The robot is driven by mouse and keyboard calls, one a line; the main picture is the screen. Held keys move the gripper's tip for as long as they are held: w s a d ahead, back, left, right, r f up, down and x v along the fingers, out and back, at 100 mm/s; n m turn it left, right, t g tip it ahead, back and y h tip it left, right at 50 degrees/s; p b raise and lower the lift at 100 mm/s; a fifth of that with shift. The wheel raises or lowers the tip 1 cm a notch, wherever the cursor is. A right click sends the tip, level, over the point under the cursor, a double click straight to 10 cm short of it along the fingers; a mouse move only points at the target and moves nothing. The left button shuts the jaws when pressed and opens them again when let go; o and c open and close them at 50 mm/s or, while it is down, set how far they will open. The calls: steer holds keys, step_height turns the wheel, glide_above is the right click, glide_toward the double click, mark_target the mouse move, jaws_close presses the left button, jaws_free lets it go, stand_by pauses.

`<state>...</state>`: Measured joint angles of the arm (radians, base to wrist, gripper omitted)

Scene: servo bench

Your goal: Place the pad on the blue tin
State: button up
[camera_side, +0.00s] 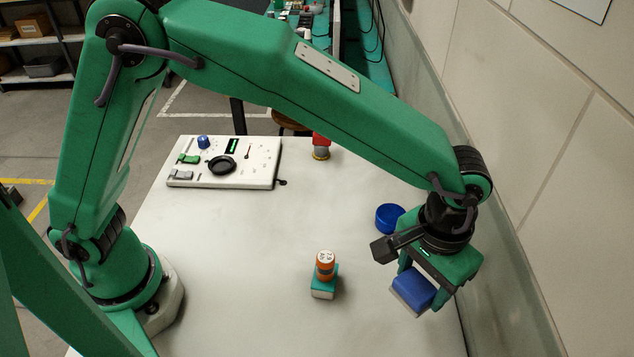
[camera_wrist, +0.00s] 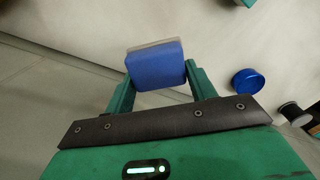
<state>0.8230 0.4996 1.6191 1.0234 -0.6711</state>
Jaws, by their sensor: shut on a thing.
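My gripper (camera_side: 414,286) is shut on the pad, a blue block with a pale layer along one face (camera_side: 416,287). In the wrist view the pad (camera_wrist: 156,67) sits between the two green fingers (camera_wrist: 160,80), with its pale layer on the far side. The blue tin (camera_side: 389,218) is a low round tin on the table, behind and to the left of my gripper in the side view. In the wrist view the tin (camera_wrist: 248,82) lies to the right of the pad, apart from it. Nothing shows on top of the tin.
An orange cylinder with a white top (camera_side: 325,264) stands on a teal and white block (camera_side: 323,287) left of my gripper. A red item (camera_side: 321,146) stands at the back. A control panel (camera_side: 260,160) lies at the back left. A wall (camera_side: 530,180) runs along the right.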

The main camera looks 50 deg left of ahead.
steer(key=w+a+r+n, duration=0.3)
steer(key=w+a+n, duration=0.5)
steer(key=a+n, duration=0.2)
steer(key=shift+w+a+n, duration=0.3)
steer(key=shift+a+n, duration=0.05)
steer(key=shift+n, duration=0.05)
glide_above(391, 209)
step_height(391, 209, down, 7)
steer(key=shift+f, duration=2)
steer(key=shift+f, duration=0.1)
steer(key=o, duration=1)
steer(key=shift+c, duration=0.2)
